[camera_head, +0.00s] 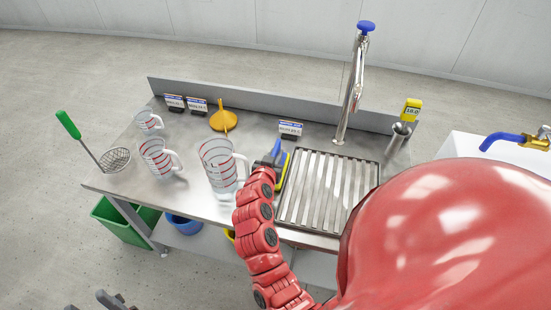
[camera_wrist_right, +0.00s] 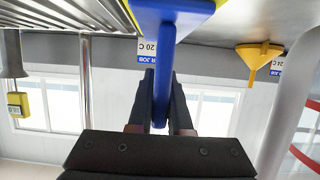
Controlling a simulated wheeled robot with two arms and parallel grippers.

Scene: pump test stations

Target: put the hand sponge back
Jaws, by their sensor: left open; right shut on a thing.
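The hand sponge, with a blue handle and a yellow edge (camera_head: 284,167), is at the left edge of the slatted drain grate. My right gripper (camera_head: 268,164) is shut on it; in the right wrist view the two dark fingers (camera_wrist_right: 160,100) clasp its blue handle (camera_wrist_right: 165,45). The picture in that view is upside down, with the worktop at the top. I cannot tell whether the sponge touches the worktop. My left gripper (camera_head: 112,299) shows at the bottom left, open and empty, away from the table.
Measuring jugs (camera_head: 219,165) stand left of the sponge, the largest close to my right arm. A yellow funnel (camera_head: 223,117), label cards (camera_head: 290,128) and a tall tap (camera_head: 352,85) are at the back. The grate (camera_head: 328,188) lies right of the sponge. A strainer (camera_head: 115,160) is far left.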

